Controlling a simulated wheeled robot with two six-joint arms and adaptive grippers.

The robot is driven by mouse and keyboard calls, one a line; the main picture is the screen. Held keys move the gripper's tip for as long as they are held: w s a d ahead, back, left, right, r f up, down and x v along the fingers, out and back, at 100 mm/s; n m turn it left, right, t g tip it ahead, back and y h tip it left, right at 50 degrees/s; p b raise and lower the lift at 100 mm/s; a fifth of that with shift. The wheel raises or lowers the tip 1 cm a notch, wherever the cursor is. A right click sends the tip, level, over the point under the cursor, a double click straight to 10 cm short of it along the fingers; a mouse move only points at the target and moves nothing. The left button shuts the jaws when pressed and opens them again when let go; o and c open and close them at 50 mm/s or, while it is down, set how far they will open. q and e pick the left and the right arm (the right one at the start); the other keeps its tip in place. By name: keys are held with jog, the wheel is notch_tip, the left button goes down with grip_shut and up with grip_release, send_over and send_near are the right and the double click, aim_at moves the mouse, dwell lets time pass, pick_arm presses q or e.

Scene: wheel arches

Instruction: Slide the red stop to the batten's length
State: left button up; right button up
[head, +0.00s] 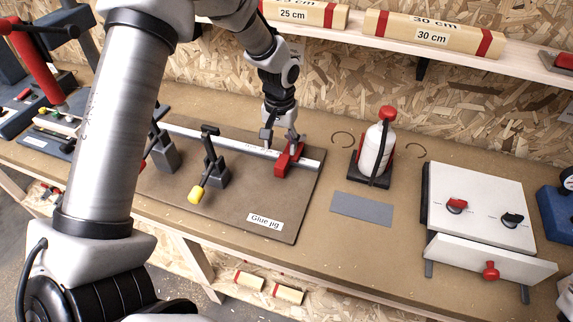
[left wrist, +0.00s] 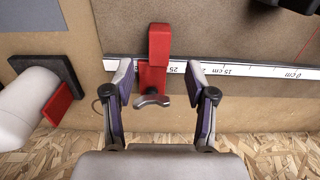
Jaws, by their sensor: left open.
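The red stop (head: 289,159) sits on the white scale rail (head: 232,143) of the glue jig (head: 240,218), near its right end. In the left wrist view the red stop (left wrist: 159,42) has a dark knob (left wrist: 152,101) and stands just beyond the 25 mark of the scale. My left gripper (head: 283,140) is open at the stop. In the left wrist view my left gripper (left wrist: 158,80) has one finger on each side of the stop, with gaps visible. Battens labelled 25 cm (head: 305,14) and 30 cm (head: 432,35) lie on the upper shelf. My right gripper is not in view.
A dark clamp with a yellow handle (head: 209,170) stands on the jig left of the stop. A red-capped white bottle (head: 376,147) stands to the right, near a grey plate (head: 362,209). A white panel with knobs (head: 480,208) is farther right. Short battens (head: 288,293) lie below the bench.

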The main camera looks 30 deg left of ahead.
aim_at(281, 162)
pick_arm(q)
jog(key=shift+f, duration=0.4)
jog(key=f+p, duration=0.1)
jog(key=f, duration=0.2)
jog(key=f+p, duration=0.1)
jog(key=f, duration=0.3)
jog(key=shift+w, duration=0.2)
jog(key=shift+f, duration=0.15)
grip_shut()
